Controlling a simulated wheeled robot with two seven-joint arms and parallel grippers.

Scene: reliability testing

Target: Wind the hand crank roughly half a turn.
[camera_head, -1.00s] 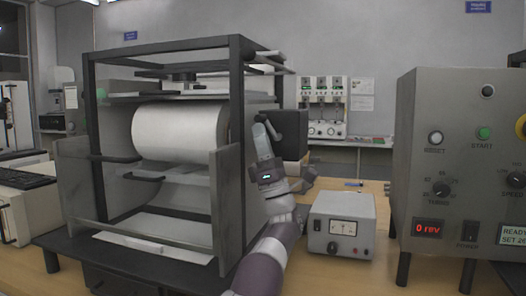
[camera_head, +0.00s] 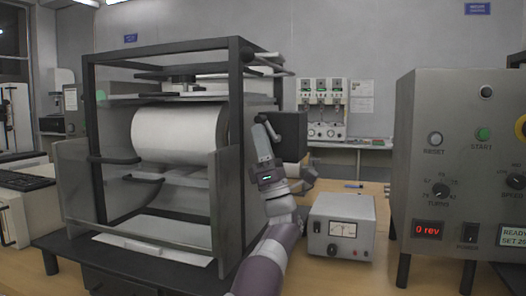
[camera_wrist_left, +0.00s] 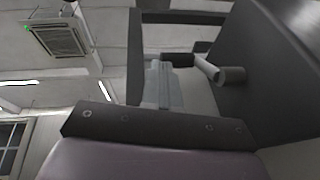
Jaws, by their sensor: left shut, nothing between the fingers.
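The test machine (camera_head: 222,205) is a dark open frame around a white roll (camera_head: 178,132). My left gripper (camera_head: 262,122) is raised at the machine's right side, shut and empty. In the left wrist view, its grey fingers (camera_wrist_left: 160,82) stand in front of a dark bar. A light grey cylinder (camera_wrist_left: 207,68) and a short dark cylinder (camera_wrist_left: 233,75) beside the fingers look like crank parts. I cannot tell whether the fingers touch them. In the head view, the crank cannot be made out clearly behind the gripper. My right gripper is not in view.
A small grey meter box (camera_head: 341,228) stands on the wooden table right of my left arm. A large control box (camera_head: 460,165) at the right reads "0 rev". A dark block (camera_head: 290,135) sits just behind the gripper. Bare table shows between the two boxes.

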